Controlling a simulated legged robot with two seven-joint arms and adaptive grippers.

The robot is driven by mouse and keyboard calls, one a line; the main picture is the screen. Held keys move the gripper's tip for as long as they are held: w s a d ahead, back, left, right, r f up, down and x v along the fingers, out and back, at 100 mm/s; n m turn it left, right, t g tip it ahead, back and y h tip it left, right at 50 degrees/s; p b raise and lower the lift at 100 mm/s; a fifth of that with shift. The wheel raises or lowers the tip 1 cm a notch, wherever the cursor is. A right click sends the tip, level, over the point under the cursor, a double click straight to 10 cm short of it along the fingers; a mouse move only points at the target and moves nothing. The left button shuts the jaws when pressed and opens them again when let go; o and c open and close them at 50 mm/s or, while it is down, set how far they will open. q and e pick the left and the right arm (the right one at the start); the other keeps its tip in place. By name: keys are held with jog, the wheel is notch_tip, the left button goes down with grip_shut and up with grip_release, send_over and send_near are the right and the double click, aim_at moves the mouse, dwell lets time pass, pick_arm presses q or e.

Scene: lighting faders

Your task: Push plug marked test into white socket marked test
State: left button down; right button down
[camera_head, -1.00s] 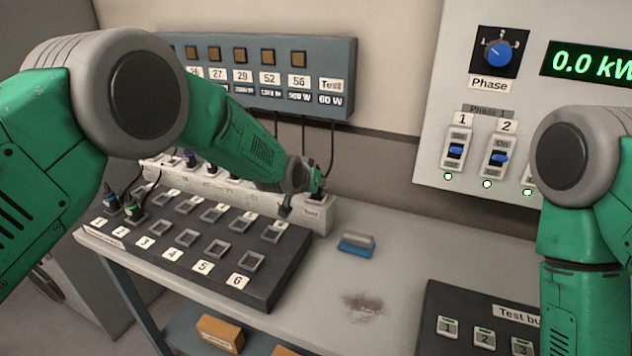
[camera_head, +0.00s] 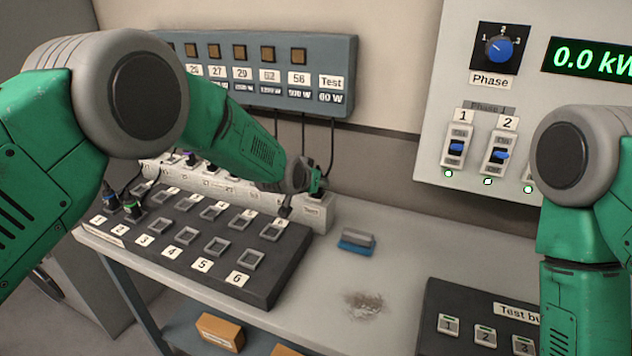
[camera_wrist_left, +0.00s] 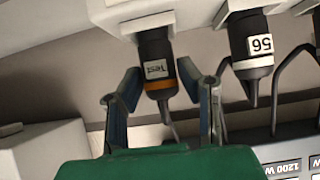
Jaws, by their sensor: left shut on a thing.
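The plug marked Test (camera_wrist_left: 157,68) is dark with an orange band and a white label. It shows between the fingers of my left gripper (camera_wrist_left: 163,98) in the left wrist view. The gripper is shut on it. The plug's far end meets the white socket (camera_wrist_left: 130,14); I cannot tell how deep it sits. In the head view the white socket marked Test (camera_head: 314,211) is the right end of the white strip, and my left gripper (camera_head: 316,184) is just above it, largely hiding the plug. My right arm shows at the right, but its gripper is out of view.
A plug marked 56 (camera_wrist_left: 250,45) stands beside the Test plug, with cables hanging near. A black panel of numbered sockets (camera_head: 262,282) lies in front of the strip. A blue and grey block (camera_head: 357,242) lies on the table (camera_head: 315,300), whose middle is mostly clear.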

pick_arm(q)
jog(key=shift+f, duration=0.4)
dwell(0.5)
jog(key=c, duration=1)
grip_release()
jog(key=shift+c, duration=0.2)
